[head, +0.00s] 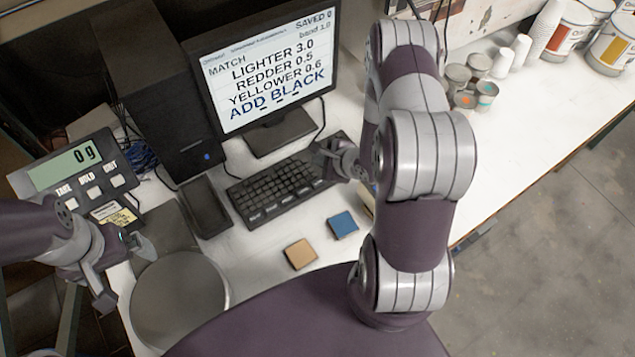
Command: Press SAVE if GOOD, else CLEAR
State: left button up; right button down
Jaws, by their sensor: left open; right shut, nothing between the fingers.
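The monitor (262,75) reads MATCH, LIGHTER 3.0, REDDER 0.5, YELLOWER 0.6 and ADD BLACK in blue, with SAVED 0 and band 1.0 at its upper right. The word GOOD does not show. The black keyboard (275,190) lies below it, with a front row of wider labelled keys too small to read surely. My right gripper (325,158) is shut and empty over the keyboard's right end; I cannot tell whether it touches a key. My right arm hides the area beyond. My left gripper (124,272) is open and empty beside the round pan, away from the keyboard.
A scale display (68,178) reads 0 g, near a round metal pan (180,300). A tan square (300,254) and a blue square (343,224) lie before the keyboard. A black computer tower (155,90) stands left. Cups (522,48) and paint cans (612,45) stand back right.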

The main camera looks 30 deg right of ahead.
jog(key=b, duration=0.7)
send_over(320, 185)
notch_tip(320, 185, down, 7)
jog(key=shift+r, duration=0.1)
jog(key=shift+f, duration=0.65)
dwell(0.8)
jog(key=shift+f, duration=0.4)
jog(key=shift+f+b, duration=0.35)
dwell(0.4)
dwell(0.4)
jog(key=shift+r+p, duration=0.8)
jog(key=shift+p, duration=0.1)
